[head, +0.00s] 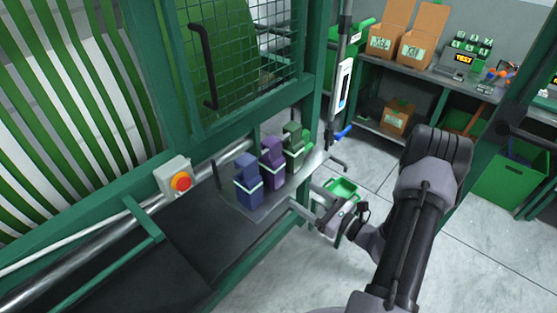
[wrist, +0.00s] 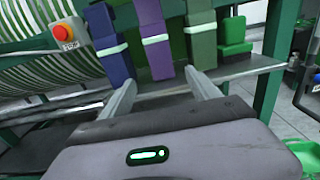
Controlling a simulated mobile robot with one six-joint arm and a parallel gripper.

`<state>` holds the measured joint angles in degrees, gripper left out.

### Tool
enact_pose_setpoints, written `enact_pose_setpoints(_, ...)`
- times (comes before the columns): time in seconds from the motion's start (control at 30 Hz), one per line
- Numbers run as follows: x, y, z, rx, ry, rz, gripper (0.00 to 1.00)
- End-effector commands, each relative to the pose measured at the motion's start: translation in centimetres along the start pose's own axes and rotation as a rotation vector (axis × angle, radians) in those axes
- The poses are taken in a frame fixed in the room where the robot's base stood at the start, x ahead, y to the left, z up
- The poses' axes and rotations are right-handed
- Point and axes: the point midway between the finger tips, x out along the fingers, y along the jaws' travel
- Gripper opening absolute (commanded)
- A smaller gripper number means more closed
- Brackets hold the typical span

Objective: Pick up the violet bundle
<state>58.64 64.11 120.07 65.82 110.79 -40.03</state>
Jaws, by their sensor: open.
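The violet bundle (head: 271,160) stands upright on a dark metal shelf (head: 270,207) in the head view, between a blue bundle (head: 248,184) on its left and a dark green bundle (head: 293,148) on its right. Each has a pale band. In the wrist view the violet bundle (wrist: 157,42) is beyond and between my fingers, with its top cut off by the frame. My gripper (wrist: 164,92) is open and empty, its two fingers pointing at the shelf. In the head view my gripper (head: 306,212) is at the shelf's front edge, apart from the bundles.
A box with a red button (head: 181,182) is left of the bundles. A green mesh door (head: 245,45) rises behind. A hanging pole with a blue handle (head: 342,95) stands right of the shelf.

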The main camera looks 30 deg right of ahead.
Motion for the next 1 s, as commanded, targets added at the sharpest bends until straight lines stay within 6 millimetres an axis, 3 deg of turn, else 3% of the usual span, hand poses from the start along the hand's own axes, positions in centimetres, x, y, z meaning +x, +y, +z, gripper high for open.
enact_pose_setpoints(0.1, 3.8, 0.2, -0.4, -0.003, -0.001, 0.009, 0.71)
enact_pose_setpoints(0.2, 6.2, 0.2, -0.3, -0.003, 0.0, 0.009, 0.71)
enact_pose_setpoints(0.47, 9.5, 0.1, -0.2, -0.002, 0.0, 0.009, 0.71)
enact_pose_setpoints(0.63, 12.8, -0.3, -0.1, -0.002, 0.0, 0.01, 0.71)
enact_pose_setpoints(0.93, 13.8, -0.3, 0.2, 0.0, 0.001, 0.006, 0.71)
enact_pose_setpoints(1.0, 13.8, -0.3, 0.2, 0.0, 0.001, 0.006, 0.57)
